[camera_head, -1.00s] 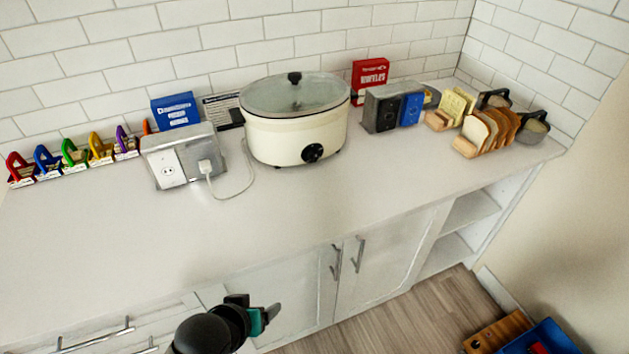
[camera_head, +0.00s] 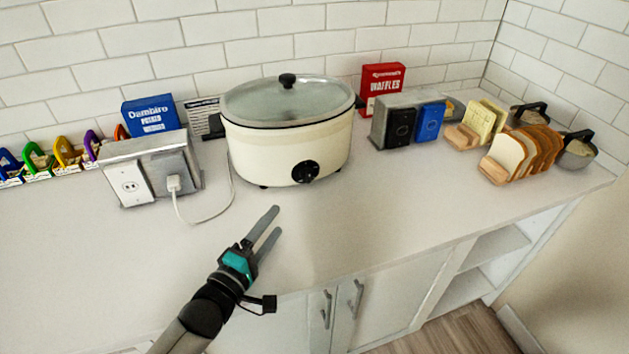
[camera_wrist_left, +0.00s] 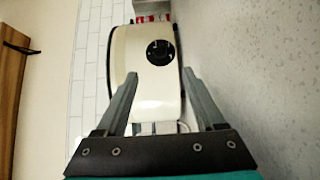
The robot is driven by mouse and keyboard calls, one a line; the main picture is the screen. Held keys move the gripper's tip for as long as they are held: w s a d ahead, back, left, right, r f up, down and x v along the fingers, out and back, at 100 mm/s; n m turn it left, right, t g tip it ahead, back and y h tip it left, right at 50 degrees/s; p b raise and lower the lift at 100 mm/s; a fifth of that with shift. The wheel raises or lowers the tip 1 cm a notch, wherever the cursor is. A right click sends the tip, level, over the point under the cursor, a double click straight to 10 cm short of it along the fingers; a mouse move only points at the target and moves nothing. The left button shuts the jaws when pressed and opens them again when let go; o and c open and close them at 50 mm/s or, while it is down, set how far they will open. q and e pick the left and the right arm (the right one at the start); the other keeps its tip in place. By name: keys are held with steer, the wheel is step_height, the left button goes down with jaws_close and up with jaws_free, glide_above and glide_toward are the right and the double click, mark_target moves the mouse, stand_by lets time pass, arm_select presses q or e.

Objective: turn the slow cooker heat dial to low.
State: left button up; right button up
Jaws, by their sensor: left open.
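The cream slow cooker (camera_head: 270,152) with a glass lid (camera_head: 287,98) stands on the white counter against the tiled wall. Its black heat dial (camera_head: 305,171) is on the front, low and right of the middle. My left gripper (camera_head: 272,222) is open and empty over the counter, in front of the cooker and apart from it. In the left wrist view the cooker (camera_wrist_left: 150,90) lies ahead, turned sideways, with the dial (camera_wrist_left: 159,52) beyond the open fingers (camera_wrist_left: 160,85). The dial's setting is too small to read. My right gripper is not in view.
An outlet box (camera_head: 150,172) with a plugged-in white cord (camera_head: 212,217) stands left of the cooker. A grey box (camera_head: 393,122) and bread slices in a holder (camera_head: 522,152) stand to the right. The counter (camera_head: 400,200) before the cooker is clear.

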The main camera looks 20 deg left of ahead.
mark_target(308, 179)
arm_select(q)
steer(key=shift+w+d, duration=0.2)
steer(key=shift+w, duration=0.95)
steer(key=w+b, duration=0.1)
steer(key=w, duration=0.3)
steer(key=w+d, duration=0.1)
steer(key=w, duration=0.3)
steer(key=w+d+b, duration=0.1)
steer(key=w, duration=0.3)
steer(key=shift+w+d+b, duration=0.25)
steer(key=shift+w+b, duration=0.1)
steer(key=shift+w, duration=0.05)
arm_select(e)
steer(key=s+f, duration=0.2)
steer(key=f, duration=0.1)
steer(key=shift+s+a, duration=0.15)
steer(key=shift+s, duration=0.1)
arm_select(q)
jaws_close()
